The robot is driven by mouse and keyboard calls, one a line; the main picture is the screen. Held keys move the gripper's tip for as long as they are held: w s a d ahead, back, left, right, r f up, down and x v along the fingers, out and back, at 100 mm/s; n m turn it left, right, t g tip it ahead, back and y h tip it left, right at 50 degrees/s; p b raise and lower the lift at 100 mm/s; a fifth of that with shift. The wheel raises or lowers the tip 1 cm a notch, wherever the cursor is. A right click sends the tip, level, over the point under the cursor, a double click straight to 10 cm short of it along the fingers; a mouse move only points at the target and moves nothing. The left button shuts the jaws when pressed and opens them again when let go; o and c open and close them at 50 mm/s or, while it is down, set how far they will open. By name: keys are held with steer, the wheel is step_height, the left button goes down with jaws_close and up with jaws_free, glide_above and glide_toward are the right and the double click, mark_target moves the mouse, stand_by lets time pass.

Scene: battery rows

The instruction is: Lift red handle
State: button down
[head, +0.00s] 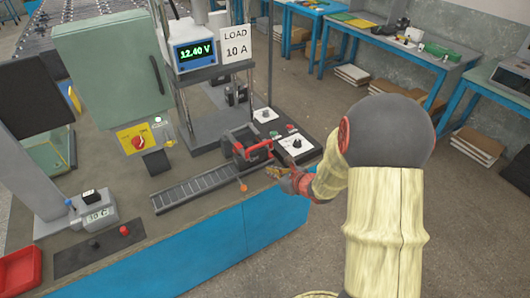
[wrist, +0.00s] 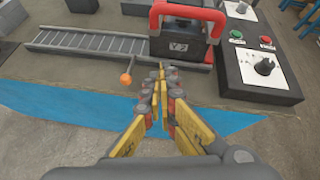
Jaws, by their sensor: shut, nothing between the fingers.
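The red handle (wrist: 188,12) is a raised bar on top of a dark battery block (wrist: 180,44) marked "V 2", at the top of the wrist view. In the head view the red handle (head: 258,147) sits at the right end of the roller track, left of my gripper (head: 287,178). My gripper (wrist: 163,82) is shut and empty, with yellow and red fingers together. Its fingertips show just in front of the block's near side, apart from the handle in the picture.
A roller track (head: 193,189) runs left from the block. An orange knob (wrist: 126,79) on a rod sticks out at the bench's front edge. A control box (head: 298,146) with a dial stands to the right. The display post (head: 195,55) rises behind. The blue bench front (head: 190,255) drops to open floor.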

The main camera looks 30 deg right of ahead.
steer(key=shift+w+d+r+m+h, duration=0.15)
steer(key=shift+w+d+m+h, duration=0.1)
steer(key=shift+d+m, duration=0.35)
steer(key=shift+w+d+r+m+h, duration=0.15)
steer(key=shift+d+m+h, duration=0.1)
steer(key=shift+d+m, duration=0.35)
steer(key=b+x, duration=0.3)
steer(key=x, duration=0.7)
steer(key=r, duration=0.4)
steer(key=shift+w+r, duration=0.15)
steer(key=shift+w, duration=0.2)
steer(key=shift+r, duration=0.1)
